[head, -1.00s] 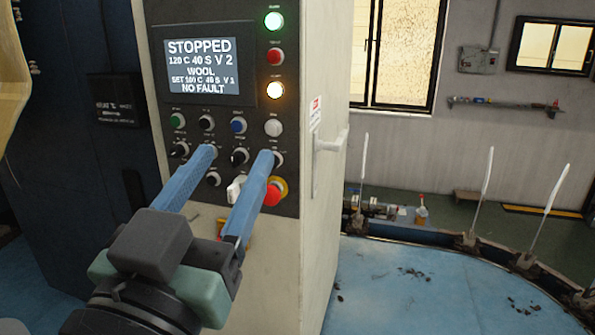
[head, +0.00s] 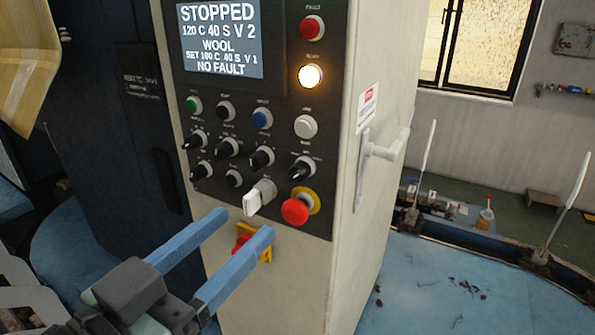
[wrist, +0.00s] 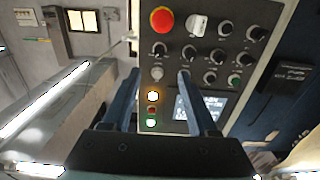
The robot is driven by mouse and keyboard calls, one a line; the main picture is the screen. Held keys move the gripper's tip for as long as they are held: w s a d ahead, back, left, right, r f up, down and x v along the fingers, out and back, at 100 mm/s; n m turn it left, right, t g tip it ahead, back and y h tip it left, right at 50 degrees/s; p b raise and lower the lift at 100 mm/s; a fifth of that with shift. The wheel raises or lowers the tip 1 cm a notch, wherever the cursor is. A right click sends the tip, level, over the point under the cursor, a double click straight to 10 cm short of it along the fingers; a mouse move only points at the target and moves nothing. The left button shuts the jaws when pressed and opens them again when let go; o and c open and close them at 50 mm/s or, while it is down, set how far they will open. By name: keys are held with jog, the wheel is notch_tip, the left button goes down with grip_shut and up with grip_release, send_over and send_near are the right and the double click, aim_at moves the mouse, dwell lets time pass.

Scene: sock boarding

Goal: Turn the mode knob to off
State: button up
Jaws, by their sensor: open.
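The control panel (head: 275,130) on the pale cabinet carries several black knobs in two rows, among them one at the left (head: 195,140) and one at the right (head: 302,168). Their labels are too small to read, so I cannot tell which is the mode knob. A larger white-handled switch (head: 260,197) sits below them; it shows upside down in the wrist view (wrist: 198,25). My gripper (head: 245,226) has two blue fingers, apart and empty. In the head view its tips appear below the knobs; in the wrist view (wrist: 159,75) they overlap the panel. No contact shows.
A red emergency button (head: 295,211) is right of the white switch. The screen (head: 220,40) reads STOPPED, WOOL, NO FAULT. A yellow-and-red switch (head: 254,242) lies behind my fingers. A white handle (head: 385,150) juts from the cabinet's right side.

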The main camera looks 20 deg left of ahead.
aim_at(293, 179)
jog(key=w, duration=0.3)
jog(key=w+p, duration=0.1)
jog(key=w, duration=0.3)
jog(key=w+d, duration=0.1)
jog(key=w, duration=0.3)
jog(key=shift+w+p, duration=0.2)
jog(key=shift+p, duration=0.15)
grip_shut()
